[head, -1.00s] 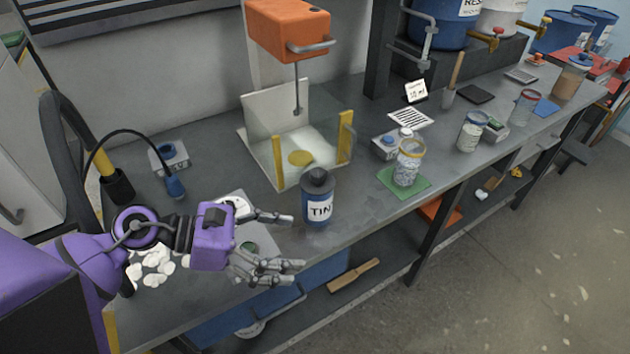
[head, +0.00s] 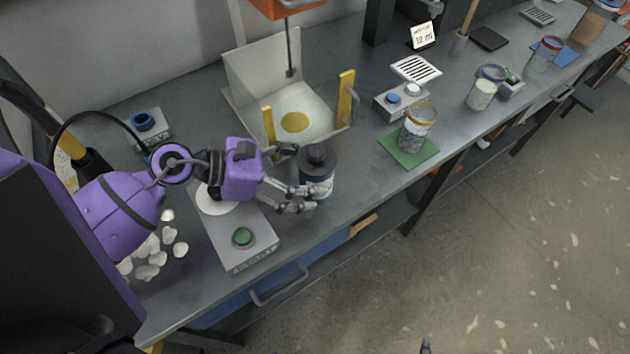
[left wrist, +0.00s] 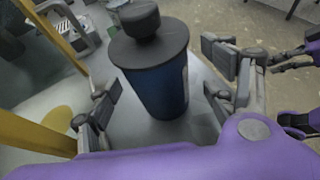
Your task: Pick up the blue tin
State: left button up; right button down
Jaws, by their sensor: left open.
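The blue tin (head: 318,160), with a dark lid and round knob, stands upright on the grey bench. Its label is mostly hidden by my fingers in the head view. My left gripper (head: 303,171) is open, with its fingers on either side of the tin. In the left wrist view the tin (left wrist: 157,85) stands between the spread fingers of that gripper (left wrist: 165,95), with gaps visible on both sides. Grey fingers and purple parts at the right edge of the left wrist view look like my right gripper (left wrist: 290,95), cut off by the frame.
A clear-walled press with yellow posts (head: 347,95) stands just behind the tin. A control box with a green button (head: 243,237) lies in front of my left wrist. A jar (head: 418,128) on a green mat (head: 409,152) is to the right. White lumps (head: 150,256) lie at left.

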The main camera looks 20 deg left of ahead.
pick_arm(q)
jog(key=shift+x, duration=1.3)
jog(key=shift+w, duration=0.1)
jog(key=c, duration=1.9)
jog(key=shift+r, duration=0.2)
grip_shut()
